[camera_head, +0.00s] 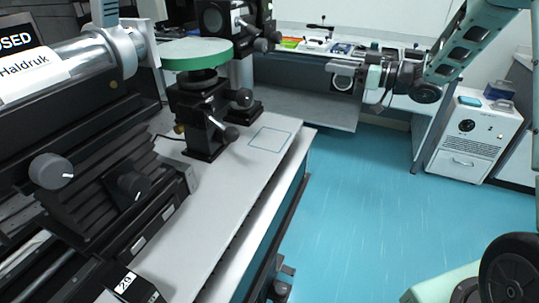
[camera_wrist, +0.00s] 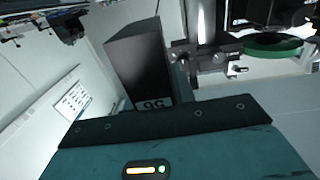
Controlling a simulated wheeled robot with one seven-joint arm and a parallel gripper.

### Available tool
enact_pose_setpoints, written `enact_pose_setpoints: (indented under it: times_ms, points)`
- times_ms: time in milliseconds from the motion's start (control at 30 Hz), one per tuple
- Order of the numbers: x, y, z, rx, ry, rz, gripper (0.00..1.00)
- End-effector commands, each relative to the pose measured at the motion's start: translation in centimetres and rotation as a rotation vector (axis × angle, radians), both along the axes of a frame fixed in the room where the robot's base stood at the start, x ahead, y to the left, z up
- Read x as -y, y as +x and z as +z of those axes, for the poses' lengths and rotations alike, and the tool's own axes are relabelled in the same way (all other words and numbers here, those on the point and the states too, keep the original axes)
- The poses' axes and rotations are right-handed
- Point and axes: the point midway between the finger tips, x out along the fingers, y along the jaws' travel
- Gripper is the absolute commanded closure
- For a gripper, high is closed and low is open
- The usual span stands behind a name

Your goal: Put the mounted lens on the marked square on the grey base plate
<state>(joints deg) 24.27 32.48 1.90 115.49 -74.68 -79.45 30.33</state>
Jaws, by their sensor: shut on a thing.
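In the camera_head view my gripper (camera_head: 350,70) is in the upper middle, over the aisle between the near table and the back bench. It is shut on the mounted lens (camera_head: 342,83), a small dark mount with a pale round face at the fingers. The marked square (camera_head: 270,139) is a thin blue outline on the grey base plate (camera_head: 222,185) at the left. It is bare. The gripper and lens are up and to the right of it in the picture, apart from it.
A stage with a green disc (camera_head: 196,54) and protruding knobs stands just left of the square. A long black rail with a large cylinder (camera_head: 70,70) fills the left. A white cabinet (camera_head: 475,140) stands at the right. Blue floor (camera_head: 370,210) is open beside the table.

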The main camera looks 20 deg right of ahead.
Motion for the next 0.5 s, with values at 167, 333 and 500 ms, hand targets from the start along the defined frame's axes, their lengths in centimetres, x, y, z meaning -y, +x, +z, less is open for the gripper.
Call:
enact_pose_setpoints:
  times_ms: [167,333,500]
  points:
    - [0.4,-0.8,-0.6,0.002,0.001,0.051,1.00]
    - [-2.6,-1.3,-0.4,0.000,0.002,0.063,1.00]
    - [-7.0,-1.9,-0.4,0.000,0.002,0.063,1.00]
